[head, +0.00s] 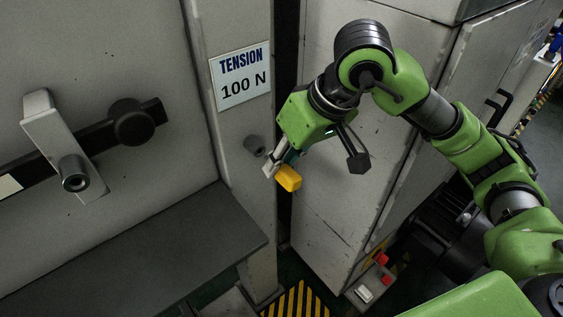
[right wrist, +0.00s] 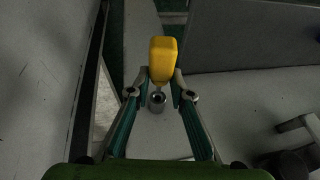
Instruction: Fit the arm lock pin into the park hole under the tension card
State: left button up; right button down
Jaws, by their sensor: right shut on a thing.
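The arm lock pin shows as a yellow handle (head: 289,179) at my right gripper (head: 277,167), and again as a yellow handle in the right wrist view (right wrist: 163,60). The gripper's fingers (right wrist: 162,78) are shut on it. The tension card (head: 241,75) reads "TENSION 100 N" on the grey post. Below it a round grey boss with the park hole (head: 255,145) sticks out, just left of the gripper. In the right wrist view the boss (right wrist: 157,103) lies just below the handle, between the fingers. The pin's shaft is mostly hidden, and I cannot tell whether it touches the hole.
A dark arm with a black knob (head: 134,122) crosses the left panel, and a pale bracket with a round socket (head: 75,176) sits on it. A dark shelf (head: 150,258) juts out below. A grey cabinet (head: 345,215) stands close to the right of the post.

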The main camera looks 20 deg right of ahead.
aim_at(267, 157)
jog(key=shift+w+a, duration=0.1)
jog(key=shift+w, duration=0.05)
jog(key=shift+w+a+b, duration=0.25)
jog(key=shift+w+b, duration=0.1)
jog(key=shift+w, duration=0.3)
jog(key=shift+w+a+b, duration=0.2)
jog(key=shift+w+b, duration=0.1)
jog(key=shift+w, duration=0.3)
jog(key=shift+b, duration=0.4)
dwell(0.4)
jog(key=shift+b, duration=0.35)
jog(key=shift+w, duration=0.15)
